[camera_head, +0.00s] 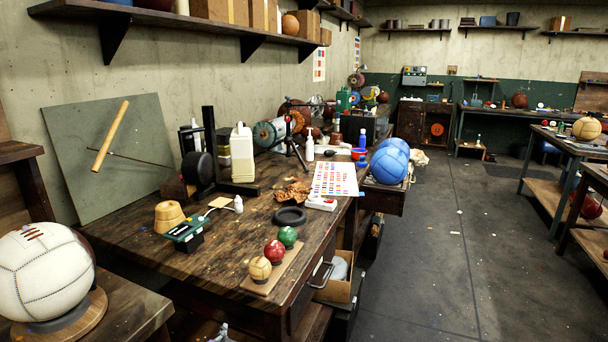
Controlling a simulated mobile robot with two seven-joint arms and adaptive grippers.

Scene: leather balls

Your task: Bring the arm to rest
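No arm of mine can be made out clearly, and neither gripper is recognisable in the head view. A small pale grey shape (222,332) shows at the bottom edge, in front of the workbench; I cannot tell what it is. The wooden workbench (225,265) fills the middle left. On it, near its front edge, three small balls sit on a wooden strip: a cream one (260,268), a red one (274,252) and a green one (288,236). A blue ball (389,165) sits at the bench's far right end.
A large white ball (42,270) rests on a round wooden stand at lower left. A black ring (289,216), a white jug (242,153) and a tripod (291,135) stand on the bench. The dark floor (450,250) is mostly open, with tables at right.

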